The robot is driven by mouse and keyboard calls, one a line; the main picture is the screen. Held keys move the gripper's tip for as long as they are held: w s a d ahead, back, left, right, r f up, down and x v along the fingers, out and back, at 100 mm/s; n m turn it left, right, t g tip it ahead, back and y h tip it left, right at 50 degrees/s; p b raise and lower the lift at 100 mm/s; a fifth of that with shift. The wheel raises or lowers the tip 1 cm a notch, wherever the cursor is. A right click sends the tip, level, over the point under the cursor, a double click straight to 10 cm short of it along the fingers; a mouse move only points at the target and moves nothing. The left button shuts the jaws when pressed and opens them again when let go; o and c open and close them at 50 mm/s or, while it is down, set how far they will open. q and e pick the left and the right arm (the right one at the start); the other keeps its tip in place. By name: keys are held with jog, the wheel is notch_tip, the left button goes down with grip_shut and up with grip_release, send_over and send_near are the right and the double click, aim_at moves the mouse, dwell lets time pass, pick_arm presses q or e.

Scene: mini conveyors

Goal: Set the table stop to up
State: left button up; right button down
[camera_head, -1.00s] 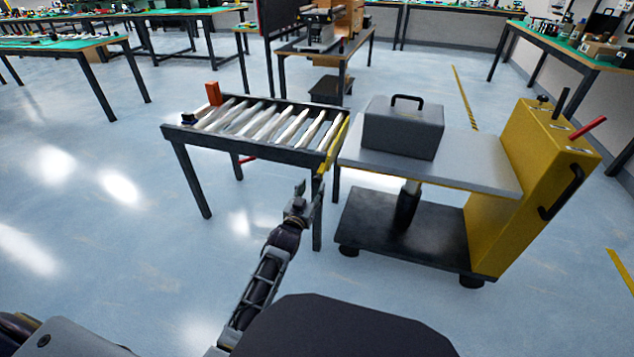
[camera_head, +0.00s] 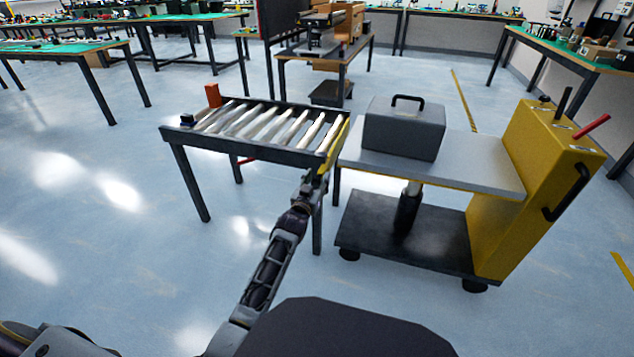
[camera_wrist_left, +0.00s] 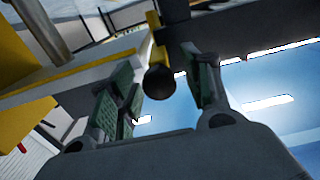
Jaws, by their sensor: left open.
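The yellow stop bar (camera_head: 337,146) stands along the right end of the roller table (camera_head: 240,148), facing the lift cart. In the left wrist view a yellow lever (camera_wrist_left: 158,52) ends in a black ball knob (camera_wrist_left: 158,82). My left gripper (camera_head: 314,183) is at the near lower end of the yellow bar, by the table's front right corner. In the wrist view its green-padded fingers (camera_wrist_left: 162,92) are apart, with the knob between them. I cannot tell whether a finger touches it. My gripper partly hides the bar's lower end in the head view. My right gripper is not in view.
A lift cart with a grey top (camera_head: 470,172) stands right of the roller table, carrying a grey case (camera_head: 403,135). Its yellow housing (camera_head: 515,225) has a red lever (camera_head: 592,126) and a black lever (camera_head: 563,104). A narrow gap separates table and cart. Floor in front is clear.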

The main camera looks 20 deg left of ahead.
pick_arm(q)
jog(key=shift+c, duration=0.5)
jog(key=c, duration=0.9)
grip_shut()
